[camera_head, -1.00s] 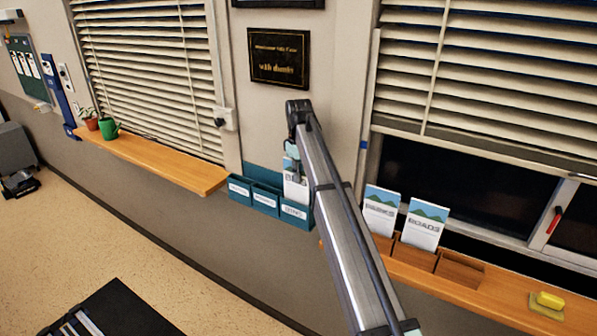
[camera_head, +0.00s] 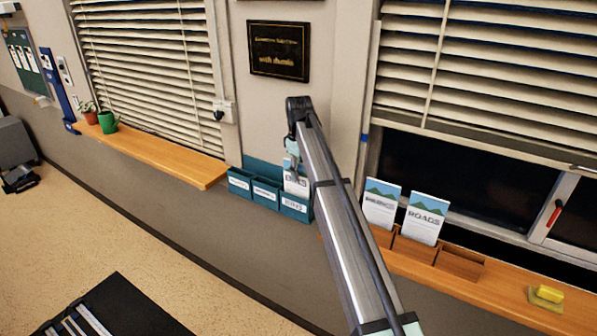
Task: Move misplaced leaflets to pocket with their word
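A teal wall rack has a left pocket (camera_head: 239,184), a middle pocket (camera_head: 265,194) and a right pocket (camera_head: 296,206), each with a white label too small to read surely. One leaflet (camera_head: 296,185) stands in the right pocket; its word is unclear. My gripper (camera_head: 294,174) points down at this leaflet's upper part and partly covers it. Whether its fingers are closed on it cannot be seen. On the right sill, a wooden holder (camera_head: 449,262) has three slots. A blurred-word leaflet, perhaps PARKS (camera_head: 380,206), stands in its left slot and a ROADS leaflet (camera_head: 425,220) in its middle slot. The right slot is empty.
The right wooden sill (camera_head: 510,297) bears a yellow sponge (camera_head: 548,293) on a pad. The left shelf (camera_head: 165,158) holds a green pot (camera_head: 108,122) and a potted plant (camera_head: 88,112). A plaque (camera_head: 279,50) hangs above the rack. My arm crosses the space between rack and holder.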

